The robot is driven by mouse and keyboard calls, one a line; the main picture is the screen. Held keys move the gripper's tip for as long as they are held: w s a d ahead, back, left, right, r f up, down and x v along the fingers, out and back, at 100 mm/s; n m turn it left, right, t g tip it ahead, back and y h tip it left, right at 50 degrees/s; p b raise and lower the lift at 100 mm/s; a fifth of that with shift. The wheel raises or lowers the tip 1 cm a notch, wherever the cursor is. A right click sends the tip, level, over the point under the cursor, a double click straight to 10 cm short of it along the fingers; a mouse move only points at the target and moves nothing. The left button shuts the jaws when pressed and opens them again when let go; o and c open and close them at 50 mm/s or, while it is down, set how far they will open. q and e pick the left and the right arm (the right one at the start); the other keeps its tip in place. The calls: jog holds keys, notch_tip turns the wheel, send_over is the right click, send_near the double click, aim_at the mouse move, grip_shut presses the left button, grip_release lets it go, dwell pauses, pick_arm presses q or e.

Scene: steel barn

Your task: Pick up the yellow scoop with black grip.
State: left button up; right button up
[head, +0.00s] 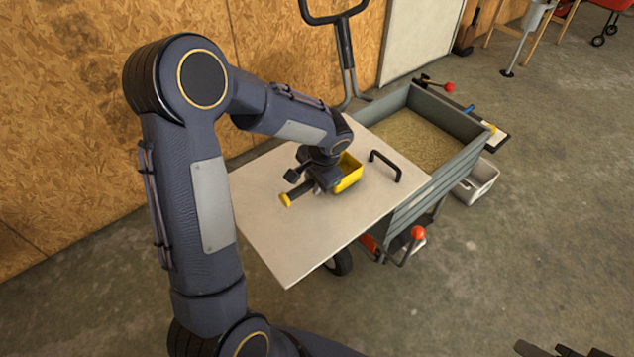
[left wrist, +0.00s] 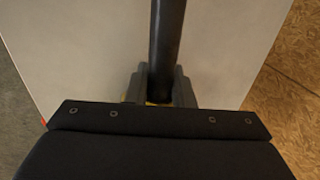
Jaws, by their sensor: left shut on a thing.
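The yellow scoop (head: 350,174) with black grip is at the middle of a pale flat board (head: 290,250). Its yellow bowl points right and its yellow handle end (head: 286,200) points left. My left gripper (head: 318,184) is over the scoop, shut on its black grip. In the left wrist view the black grip (left wrist: 167,45) runs between the two grey fingers (left wrist: 161,88), with a little yellow showing below. I cannot tell whether the scoop touches the board. Dark parts at the bottom right edge of the head view look like my right gripper (head: 560,350), mostly cut off.
The board has a black handle (head: 386,164) right of the scoop and covers part of a grey cart (head: 470,150) filled with grain-like material. A black push bar (head: 345,45) stands behind. A wooden wall (head: 60,120) is at the left. The floor at the right is open.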

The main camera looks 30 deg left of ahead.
pick_arm(q)
notch_tip(320, 180, up, 3)
jog(key=shift+w+d+f, duration=0.1)
jog(key=shift+w+d, duration=0.05)
jog(key=d+r, duration=0.1)
jog(key=r, duration=0.1)
jog(key=w+d+r+p, duration=0.1)
jog(key=d, duration=0.1)
jog(key=w+d+r, duration=0.1)
jog(key=r, duration=0.1)
jog(key=shift+w+d+r, duration=0.15)
jog(key=shift+w+r, duration=0.05)
jog(key=shift+r, duration=0.15)
jog(key=w+d+r+p, duration=0.1)
jog(key=w+d+r, duration=0.2)
jog(key=d, duration=0.4)
jog(key=shift+w+d+r, duration=0.3)
jog(key=shift+w, duration=0.4)
jog(key=shift+o, duration=1)
jog(key=shift+c, duration=1)
